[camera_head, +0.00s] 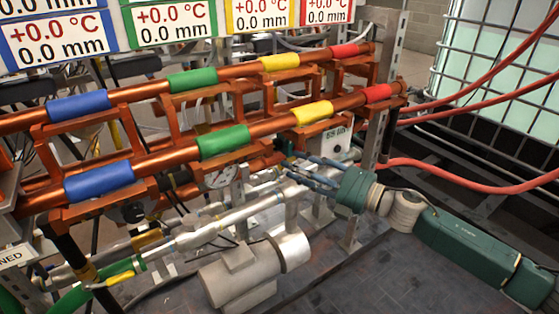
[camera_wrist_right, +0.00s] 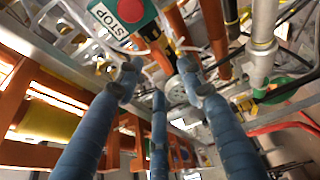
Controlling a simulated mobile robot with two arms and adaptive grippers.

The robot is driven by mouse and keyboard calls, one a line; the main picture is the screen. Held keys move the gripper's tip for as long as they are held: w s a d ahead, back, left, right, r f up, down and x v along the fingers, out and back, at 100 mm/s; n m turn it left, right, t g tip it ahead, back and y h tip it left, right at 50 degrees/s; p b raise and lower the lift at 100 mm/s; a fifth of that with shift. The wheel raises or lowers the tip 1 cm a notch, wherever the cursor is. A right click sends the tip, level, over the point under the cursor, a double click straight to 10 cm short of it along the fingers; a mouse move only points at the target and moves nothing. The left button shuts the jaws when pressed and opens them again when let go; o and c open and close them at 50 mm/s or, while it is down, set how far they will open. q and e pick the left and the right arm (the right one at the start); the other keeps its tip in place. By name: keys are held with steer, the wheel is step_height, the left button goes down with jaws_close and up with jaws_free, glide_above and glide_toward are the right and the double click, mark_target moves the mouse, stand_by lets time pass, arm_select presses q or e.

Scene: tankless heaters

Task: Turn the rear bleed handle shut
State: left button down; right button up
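I cannot pick out the rear bleed handle with certainty. A yellow lever (camera_head: 119,278) sits on a valve at the lower left of the head view, beside a green hose. My right gripper (camera_head: 302,168) comes in from the right, its blue fingers pointing left over the silver pipe (camera_head: 205,234). In the right wrist view the right gripper (camera_wrist_right: 160,78) has its fingers spread, with nothing seen between them. A round grey part (camera_wrist_right: 177,90) shows behind the fingertips. Whether the fingers touch anything is unclear. My left gripper is out of view.
Two copper pipes with coloured bands (camera_head: 222,141) cross above the gripper on orange brackets. A pressure gauge (camera_head: 219,174) and a grey pump motor (camera_head: 248,270) crowd the space to the left. A red hose (camera_head: 470,178) runs behind my right arm.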

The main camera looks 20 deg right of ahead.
mark_target(277, 159)
steer(key=shift+x, duration=2.8)
jaws_close()
